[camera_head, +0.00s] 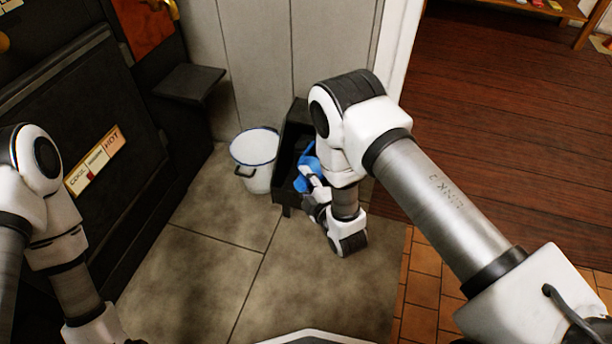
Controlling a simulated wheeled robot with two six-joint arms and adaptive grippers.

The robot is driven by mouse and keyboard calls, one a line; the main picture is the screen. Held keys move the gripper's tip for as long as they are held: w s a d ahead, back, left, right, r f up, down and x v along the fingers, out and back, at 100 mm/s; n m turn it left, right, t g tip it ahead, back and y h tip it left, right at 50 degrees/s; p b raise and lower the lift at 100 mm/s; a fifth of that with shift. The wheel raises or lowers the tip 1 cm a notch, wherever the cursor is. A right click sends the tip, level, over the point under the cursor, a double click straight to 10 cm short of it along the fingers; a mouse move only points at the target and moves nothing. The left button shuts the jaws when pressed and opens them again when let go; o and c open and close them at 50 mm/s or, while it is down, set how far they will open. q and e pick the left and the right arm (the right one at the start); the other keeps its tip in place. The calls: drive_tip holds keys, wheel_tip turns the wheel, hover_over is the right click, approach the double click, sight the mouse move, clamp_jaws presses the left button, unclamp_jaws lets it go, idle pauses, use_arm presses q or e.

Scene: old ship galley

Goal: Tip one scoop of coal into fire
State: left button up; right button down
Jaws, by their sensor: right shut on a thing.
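A blue scoop (305,172) shows partly at the black coal box (289,143), which stands on the floor against the pale panelled wall. My right gripper (310,183) points down at the box and is shut on the scoop. My right arm hides part of the scoop and box, and I cannot tell whether coal is in the scoop. The black stove (95,130) fills the left side, with a cool-to-hot gauge plate (95,160) on its front. No flames show. My left arm is in front of the stove, its gripper below the picture edge.
A white enamel bucket (254,160) with a dark handle stands just left of the coal box. A dark shelf (189,83) juts from the stove's side. Grey floor tiles (215,240) are clear between stove and box. Dark red planks (490,120) lie at right.

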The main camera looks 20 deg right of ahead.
drive_tip(key=s+a+r+p, duration=0.4)
drive_tip(key=s+r+p, duration=0.2)
drive_tip(key=p, duration=0.2)
drive_tip(key=shift+s+a+r, duration=0.15)
drive_tip(key=shift+s+a, duration=0.05)
drive_tip(key=shift+s, duration=0.05)
idle(0.4)
